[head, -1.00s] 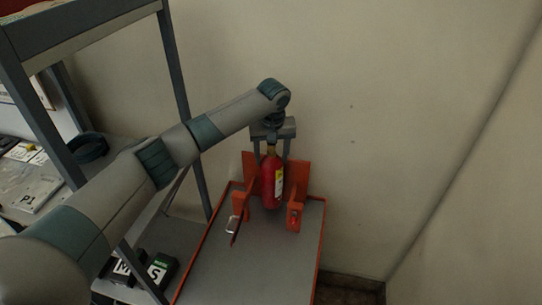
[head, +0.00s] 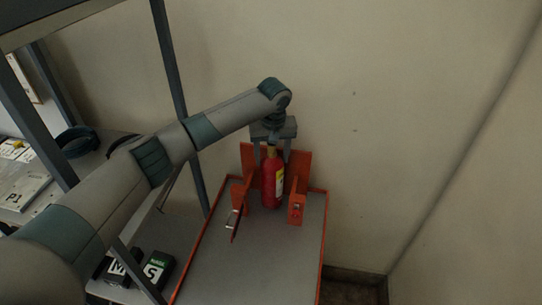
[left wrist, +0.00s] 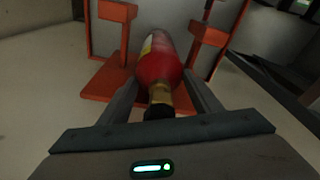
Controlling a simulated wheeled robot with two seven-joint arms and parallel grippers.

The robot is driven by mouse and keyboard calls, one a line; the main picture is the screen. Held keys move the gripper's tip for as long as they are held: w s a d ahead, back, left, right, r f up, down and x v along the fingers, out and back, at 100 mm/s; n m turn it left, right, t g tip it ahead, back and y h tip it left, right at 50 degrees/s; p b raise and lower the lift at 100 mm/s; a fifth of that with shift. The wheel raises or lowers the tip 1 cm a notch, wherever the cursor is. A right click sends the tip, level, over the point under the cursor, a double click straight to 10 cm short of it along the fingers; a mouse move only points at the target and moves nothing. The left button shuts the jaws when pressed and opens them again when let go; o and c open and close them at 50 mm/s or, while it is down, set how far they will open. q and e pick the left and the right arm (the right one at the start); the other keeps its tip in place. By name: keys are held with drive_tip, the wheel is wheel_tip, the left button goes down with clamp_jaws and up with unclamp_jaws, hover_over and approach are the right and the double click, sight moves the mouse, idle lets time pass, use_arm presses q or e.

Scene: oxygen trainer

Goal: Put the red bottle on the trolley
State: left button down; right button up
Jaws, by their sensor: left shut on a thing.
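The red bottle (head: 272,185), with a yellow-and-white label and a brass-coloured neck, is upright at the trolley's far end. It is between the two side brackets of the orange holder (head: 297,207). My left gripper (head: 272,150) is shut on the bottle from above, near its neck. In the left wrist view the bottle (left wrist: 160,62) is between the two fingers (left wrist: 162,100). The trolley (head: 250,262) has a grey top and an orange rim. I cannot tell whether the bottle's base touches the trolley top. My right gripper is not in view.
A shelf frame (head: 170,70) stands to the left, with a panel marked P1 (head: 20,190) and dark boxes marked M and S (head: 155,270). A strap with a metal buckle (head: 232,222) is at the left bracket. The wall is close behind. The trolley's near top is clear.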

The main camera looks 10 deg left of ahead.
use_arm(q)
drive_tip(key=c, duration=0.6)
unclamp_jaws()
drive_tip(key=shift+a, duration=0.1)
drive_tip(key=shift+r, duration=0.35)
drive_tip(key=r+b, duration=0.1)
drive_tip(key=r, duration=0.2)
drive_tip(key=s+r+b, duration=0.1)
drive_tip(key=r, duration=0.2)
drive_tip(key=r+b, duration=0.1)
drive_tip(key=r, duration=0.3)
drive_tip(key=shift+s+d+b, duration=0.25)
drive_tip(key=shift+d+b, duration=0.1)
drive_tip(key=shift+s+r, duration=0.1)
drive_tip(key=shift+r, duration=0.55)
